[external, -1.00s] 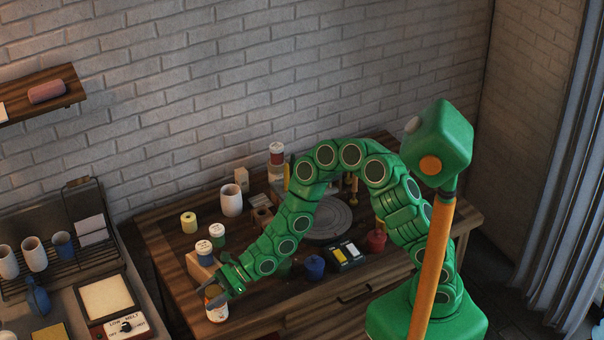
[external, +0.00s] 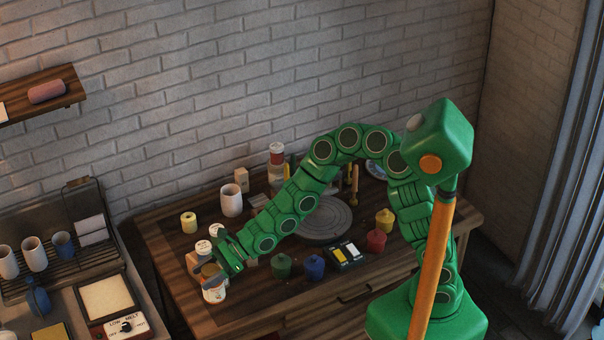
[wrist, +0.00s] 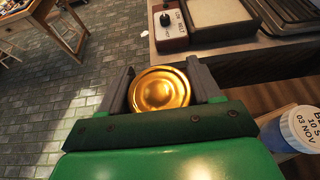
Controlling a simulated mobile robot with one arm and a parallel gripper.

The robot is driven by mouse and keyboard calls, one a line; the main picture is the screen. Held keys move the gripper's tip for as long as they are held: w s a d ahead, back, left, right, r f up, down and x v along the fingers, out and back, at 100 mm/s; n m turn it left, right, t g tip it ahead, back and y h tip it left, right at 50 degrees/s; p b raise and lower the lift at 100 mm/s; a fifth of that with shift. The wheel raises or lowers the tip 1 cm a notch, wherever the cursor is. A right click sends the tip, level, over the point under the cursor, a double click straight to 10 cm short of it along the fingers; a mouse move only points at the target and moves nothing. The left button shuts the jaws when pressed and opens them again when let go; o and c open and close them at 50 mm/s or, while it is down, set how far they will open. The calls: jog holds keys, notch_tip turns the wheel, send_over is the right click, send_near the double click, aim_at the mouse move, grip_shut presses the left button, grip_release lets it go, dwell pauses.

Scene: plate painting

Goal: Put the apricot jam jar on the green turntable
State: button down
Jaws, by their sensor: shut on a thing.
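My gripper (external: 212,273) is shut on a jar with a gold lid at the left front of the wooden table. In the wrist view the round gold lid (wrist: 160,90) sits between the two grey fingers, and the jar's body is hidden below it. In the external view the jar's pale label (external: 214,294) shows under the gripper; I cannot read it. A round turntable (external: 325,222) lies flat and looks empty at the middle of the table, right of my gripper. It looks grey, not clearly green.
White-lidded jars (external: 203,248) stand just behind my gripper; one (wrist: 305,128) shows at the right of the wrist view. A white cup (external: 231,200) and yellow roll (external: 188,222) are farther back. Green (external: 281,265), blue (external: 314,267) and red (external: 376,240) pots stand along the front.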

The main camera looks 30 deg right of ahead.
jog(key=shift+r, duration=0.3)
